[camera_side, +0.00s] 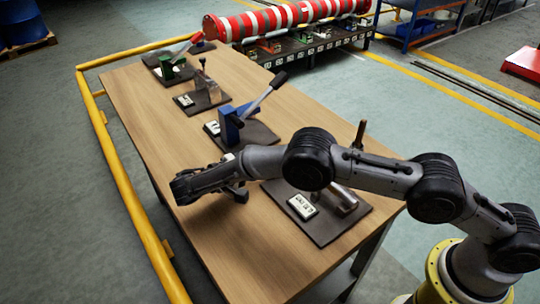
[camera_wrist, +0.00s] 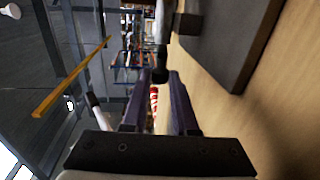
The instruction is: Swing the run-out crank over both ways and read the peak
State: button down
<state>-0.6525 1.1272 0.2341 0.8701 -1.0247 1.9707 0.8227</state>
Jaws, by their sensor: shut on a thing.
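The run-out crank stands on the nearest dark board (camera_side: 325,228). That board carries a metal shaft (camera_side: 347,197) and a small white readout (camera_side: 302,206), whose figures are too small to read. My gripper (camera_side: 236,186) is low over the table at the left edge of this board, partly hidden by my arm. In the wrist view my gripper (camera_wrist: 160,78) is shut on the dark end of the crank handle (camera_wrist: 160,58). The board (camera_wrist: 232,50) shows close by at the upper right there. My forearm covers part of the crank in the side view.
A blue fixture with a lever (camera_side: 230,125), a metal fixture (camera_side: 205,85) and a green fixture (camera_side: 172,68) stand farther back on the wooden table (camera_side: 140,112). A yellow rail (camera_side: 125,190) runs along the left. The table's near left is clear.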

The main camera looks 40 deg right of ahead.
jog(key=c, duration=0.7)
grip_release()
notch_tip(320, 180, up, 3)
jog(key=s+d+r, duration=0.4)
jog(key=s+r, duration=0.6)
jog(key=s, duration=0.3)
jog(key=shift+s, duration=0.2)
jog(key=shift+d, duration=0.1)
